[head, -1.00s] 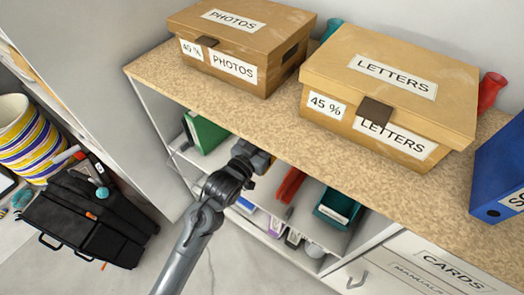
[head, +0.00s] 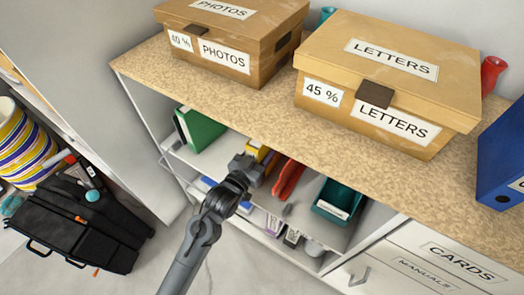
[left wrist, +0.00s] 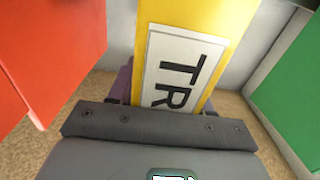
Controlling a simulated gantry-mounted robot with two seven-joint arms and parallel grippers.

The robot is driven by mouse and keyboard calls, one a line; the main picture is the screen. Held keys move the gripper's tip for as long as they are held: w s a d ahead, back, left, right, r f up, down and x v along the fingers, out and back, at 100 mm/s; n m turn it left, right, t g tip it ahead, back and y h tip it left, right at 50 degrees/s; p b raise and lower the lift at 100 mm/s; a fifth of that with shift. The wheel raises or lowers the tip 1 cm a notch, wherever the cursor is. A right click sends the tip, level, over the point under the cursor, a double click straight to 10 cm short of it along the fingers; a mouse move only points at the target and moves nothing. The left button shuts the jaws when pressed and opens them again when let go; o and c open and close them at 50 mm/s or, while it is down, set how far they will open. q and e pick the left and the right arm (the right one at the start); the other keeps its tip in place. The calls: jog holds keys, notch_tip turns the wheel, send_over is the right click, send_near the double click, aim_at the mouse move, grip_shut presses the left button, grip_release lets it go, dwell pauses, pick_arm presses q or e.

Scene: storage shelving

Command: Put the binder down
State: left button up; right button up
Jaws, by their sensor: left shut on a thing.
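The yellow binder (left wrist: 215,18) has a white label on its spine reading "TR" in the left wrist view. In the head view a small part of the yellow binder (head: 262,153) shows under the shelf top, in the upper open compartment. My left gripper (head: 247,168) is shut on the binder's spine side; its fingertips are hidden. The binder stands between red binders (head: 288,177) and a green binder (head: 200,130), with a gap to the green one. Whether its bottom edge touches the shelf board is hidden. My right gripper is not in view.
A teal bin (head: 338,202) stands right of the red binders. Boxes labelled PHOTOS (head: 225,58) and LETTERS (head: 393,124) and a blue binder (head: 503,160) sit on top. The top board's front edge (head: 235,125) overhangs the compartment. A black case (head: 75,230) lies on the floor at left.

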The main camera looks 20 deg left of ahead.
pick_arm(q)
jog(key=o, duration=1.3)
jog(key=shift+f, duration=0.15)
jog(key=s+a+f+g+y+p, duration=0.1)
jog(key=s+a+f+g, duration=0.1)
jog(key=s, duration=0.8)
jog(key=s+a+f+g+y, duration=0.1)
jog(key=s+a+f+g, duration=0.1)
jog(key=s+f+g, duration=0.2)
jog(key=s+a+f+g+y+p, duration=0.1)
jog(key=s+f+g, duration=0.3)
jog(key=s, duration=1.4)
jog(key=shift+a+n+g+y+p, duration=0.2)
jog(key=shift+a+g, duration=0.15)
jog(key=shift+g, duration=0.65)
jog(key=shift+a+n+g+y+p, duration=0.1)
jog(key=shift+a+g+y, duration=0.2)
jog(key=shift+g, duration=0.7)
jog(key=shift+w+r, duration=0.1)
